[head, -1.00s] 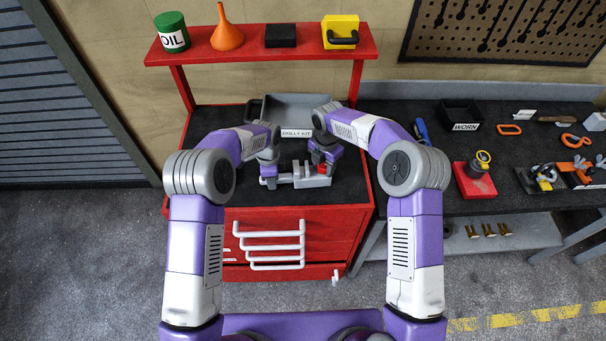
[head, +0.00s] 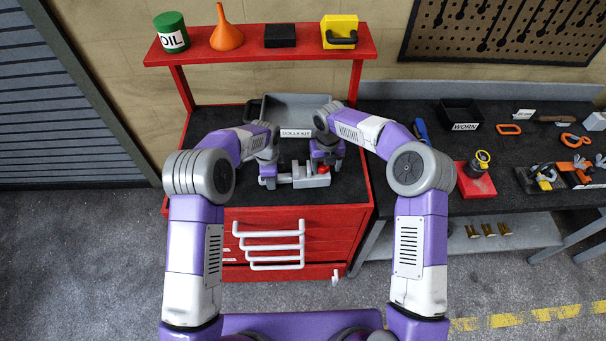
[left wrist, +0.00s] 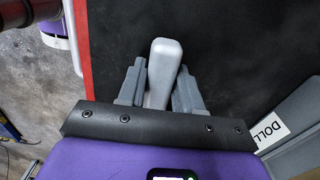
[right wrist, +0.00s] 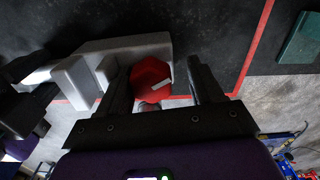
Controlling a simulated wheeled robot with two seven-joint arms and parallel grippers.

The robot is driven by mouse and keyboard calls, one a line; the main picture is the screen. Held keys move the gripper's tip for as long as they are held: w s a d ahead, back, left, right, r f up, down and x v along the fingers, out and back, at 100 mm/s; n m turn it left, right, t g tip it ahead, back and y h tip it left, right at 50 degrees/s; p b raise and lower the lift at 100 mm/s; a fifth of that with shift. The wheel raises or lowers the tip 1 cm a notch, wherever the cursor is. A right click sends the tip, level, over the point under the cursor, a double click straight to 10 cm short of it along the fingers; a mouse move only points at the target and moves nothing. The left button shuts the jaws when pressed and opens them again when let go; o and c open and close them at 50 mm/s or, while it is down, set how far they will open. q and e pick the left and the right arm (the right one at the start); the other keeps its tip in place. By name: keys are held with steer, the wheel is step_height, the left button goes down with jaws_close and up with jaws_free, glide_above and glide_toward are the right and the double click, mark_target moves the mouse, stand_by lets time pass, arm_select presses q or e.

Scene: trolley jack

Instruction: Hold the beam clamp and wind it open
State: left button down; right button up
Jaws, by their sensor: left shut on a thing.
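The beam clamp (head: 311,180) is a light grey block-and-bar piece lying on the black top of the red cart. My left gripper (head: 269,183) is shut on the rounded grey bar at its left end. That bar (left wrist: 163,68) stands between the fingers in the left wrist view. A red knob (right wrist: 151,80) on the clamp shows in the right wrist view, with the grey jaw parts beside it. My right gripper (right wrist: 163,90) is open, with its fingers on either side of the knob. A gap shows between the knob and the right-hand finger.
A grey tray labelled DOLLY KIT (head: 296,105) stands behind the clamp. The red shelf (head: 262,52) above carries an oil can, funnel, black box and yellow block. A dark workbench (head: 460,195) with tools and a WORN bin stands to the right. The cart top's front strip is clear.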

steer(key=shift+s+a+f, duration=0.1)
steer(key=shift+s+a, duration=0.1)
steer(key=shift+a, duration=0.4)
steer(key=shift+r, duration=0.2)
step_height(320, 180, up, 12)
steer(key=shift+w+d, duration=0.15)
steer(key=shift+d, duration=0.2)
steer(key=shift+f, duration=0.1)
steer(key=shift+c, duration=0.4)
steer(key=shift+d, duration=0.1)
